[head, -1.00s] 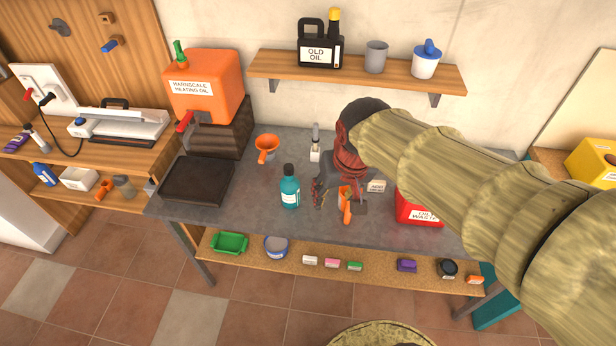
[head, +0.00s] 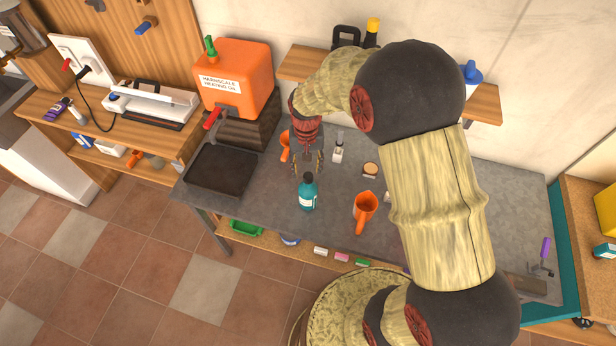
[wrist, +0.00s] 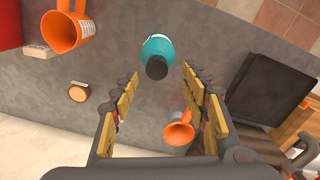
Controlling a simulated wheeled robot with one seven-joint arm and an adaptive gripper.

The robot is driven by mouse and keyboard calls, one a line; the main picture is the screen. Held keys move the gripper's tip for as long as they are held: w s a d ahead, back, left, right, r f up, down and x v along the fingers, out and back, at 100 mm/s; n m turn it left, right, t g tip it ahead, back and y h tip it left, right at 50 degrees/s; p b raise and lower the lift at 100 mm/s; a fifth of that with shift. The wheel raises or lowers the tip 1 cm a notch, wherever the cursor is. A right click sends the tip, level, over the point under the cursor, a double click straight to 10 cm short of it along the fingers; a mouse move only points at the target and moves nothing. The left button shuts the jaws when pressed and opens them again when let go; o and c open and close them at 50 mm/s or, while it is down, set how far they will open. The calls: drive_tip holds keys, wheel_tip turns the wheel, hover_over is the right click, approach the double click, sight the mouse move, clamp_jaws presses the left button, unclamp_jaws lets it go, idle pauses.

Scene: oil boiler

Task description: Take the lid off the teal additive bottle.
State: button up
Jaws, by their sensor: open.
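The teal additive bottle (head: 307,194) stands upright near the front edge of the grey bench, its black lid (head: 308,177) on top. My gripper (head: 307,168) is just behind and above the bottle in the head view, pointing down. In the wrist view, the bottle (wrist: 157,50) with its black lid (wrist: 157,68) shows beyond the fingertips, roughly in line with the gap between them. My gripper (wrist: 160,90) is open and empty, with its fingers apart on either side. I cannot tell exactly how far the fingertips are from the lid.
An orange jug (head: 364,208) stands to the right of the bottle. An orange funnel (wrist: 178,130) lies below the gap in the wrist view. A dark tray (head: 221,169) and orange oil tank (head: 236,78) are at the left. A small round item (head: 370,170) is behind the jug.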

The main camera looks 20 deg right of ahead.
sight(308, 176)
drive_tip(key=f, duration=0.3)
drive_tip(key=shift+s+d+f, duration=0.2)
drive_tip(key=shift+s+f, duration=0.05)
drive_tip(key=shift+f, duration=0.1)
drive_tip(key=shift+w+f, duration=0.1)
drive_tip(key=shift+f, duration=0.35)
drive_tip(key=shift+c, duration=0.8)
drive_tip(key=c, duration=0.7)
